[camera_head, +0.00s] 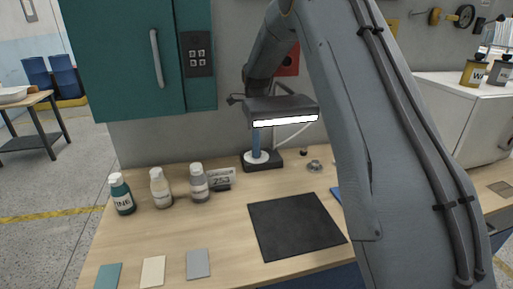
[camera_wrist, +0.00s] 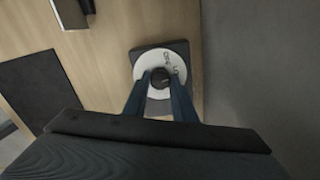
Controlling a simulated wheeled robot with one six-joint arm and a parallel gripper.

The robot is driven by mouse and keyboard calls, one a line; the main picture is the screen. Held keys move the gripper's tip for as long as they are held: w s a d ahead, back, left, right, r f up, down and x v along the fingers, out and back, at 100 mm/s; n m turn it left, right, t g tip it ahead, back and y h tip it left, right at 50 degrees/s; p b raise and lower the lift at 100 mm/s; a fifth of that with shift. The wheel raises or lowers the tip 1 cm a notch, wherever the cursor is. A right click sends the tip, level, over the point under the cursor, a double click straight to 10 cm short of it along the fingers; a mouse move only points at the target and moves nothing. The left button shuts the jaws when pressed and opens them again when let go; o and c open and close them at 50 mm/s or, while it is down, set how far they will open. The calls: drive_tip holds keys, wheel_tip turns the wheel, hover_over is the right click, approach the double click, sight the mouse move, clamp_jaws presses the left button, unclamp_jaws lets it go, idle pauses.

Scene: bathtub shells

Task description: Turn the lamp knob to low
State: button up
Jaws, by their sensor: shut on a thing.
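The lamp (camera_head: 280,106) stands at the back of the workbench, with a dark head and a bright lit strip. Its dark base (camera_head: 279,159) carries a white dial plate, which also shows in the wrist view (camera_wrist: 143,65). The small dark lamp knob (camera_wrist: 160,75) sits at the middle of the dial. Lettering shows on the dial's far side, too small to read surely. My gripper (camera_wrist: 161,82) points down at the base with its blue fingers shut on the knob, one on each side. In the head view, the lamp head hides part of my gripper (camera_head: 256,149).
Several bottles (camera_head: 160,188) stand at the left beside a small display (camera_head: 221,178). A black mat (camera_head: 295,225) lies in front of the lamp. A small metal piece (camera_head: 315,165) lies right of the base. A teal cabinet (camera_head: 130,60) hangs at the upper left.

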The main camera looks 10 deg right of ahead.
drive_tip(key=shift+r+m, duration=0.1)
drive_tip(key=shift+m, duration=0.5)
drive_tip(key=o, duration=1)
drive_tip(key=shift+o, duration=0.2)
drive_tip(key=shift+r+b, duration=1.1)
drive_tip(key=shift+r, duration=2.8)
drive_tip(key=shift+r, duration=0.1)
